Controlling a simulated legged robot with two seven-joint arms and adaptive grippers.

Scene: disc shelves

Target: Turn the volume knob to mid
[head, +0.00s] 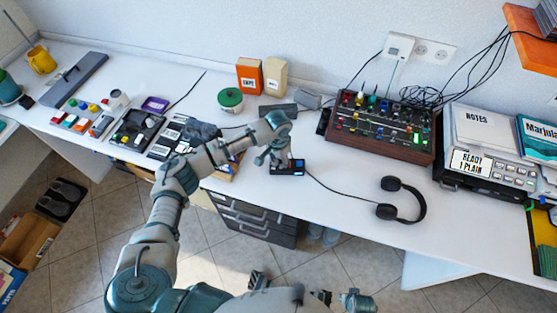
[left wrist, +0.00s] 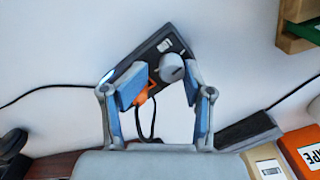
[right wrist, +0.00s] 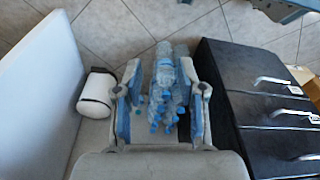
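The volume knob (left wrist: 172,68) is a round grey cap on a small black box (left wrist: 150,58). In the head view the box (head: 289,168) lies on the white desk near its front edge, with a blue-lit face. My left gripper (head: 273,157) is just over the box, pointing down. In the left wrist view the left gripper (left wrist: 162,82) is open, with the knob between its fingertips, closer to the right finger; contact cannot be told. The knob's pointer mark cannot be made out. My right gripper (right wrist: 160,90) is open and empty, low and away from the desk.
A cable runs from the box to headphones (head: 402,199) at the right. A mixer (head: 378,130) stands behind, with a green-lidded tub (head: 230,99) at the back left. Desk between box and headphones is clear. Plastic bottles (right wrist: 165,85) show below my right gripper.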

